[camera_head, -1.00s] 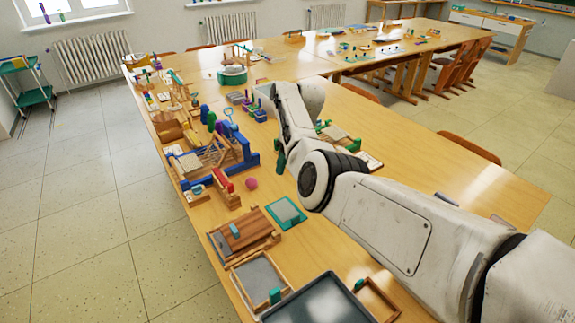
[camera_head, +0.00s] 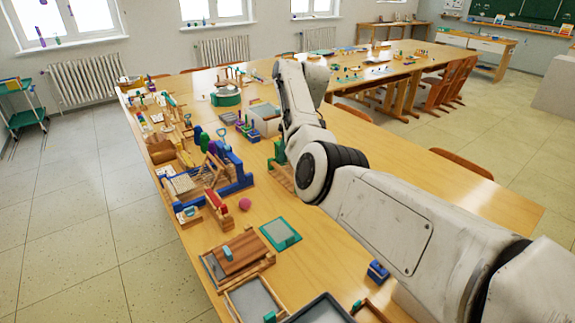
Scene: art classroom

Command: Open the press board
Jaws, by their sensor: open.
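A brown wooden board with a small teal handle (camera_head: 240,252), which looks like the press board, lies near the front left of the long table. It rests flat over a wood-framed base, and a grey strip of that base shows at its left. My arm comes in from the lower right and bends upward over the middle of the table, well to the right of and beyond the board. My gripper cannot be made out; the end of the arm is hidden behind its own links.
A teal-edged grey plate (camera_head: 281,234) and a pink ball (camera_head: 245,204) lie near the board. A wood-framed grey tray (camera_head: 252,300) and a dark tray (camera_head: 322,310) are in front. A blue block (camera_head: 378,270) sits right of them. A blue-framed loom (camera_head: 238,175) stands beyond. The table's right side is mostly clear.

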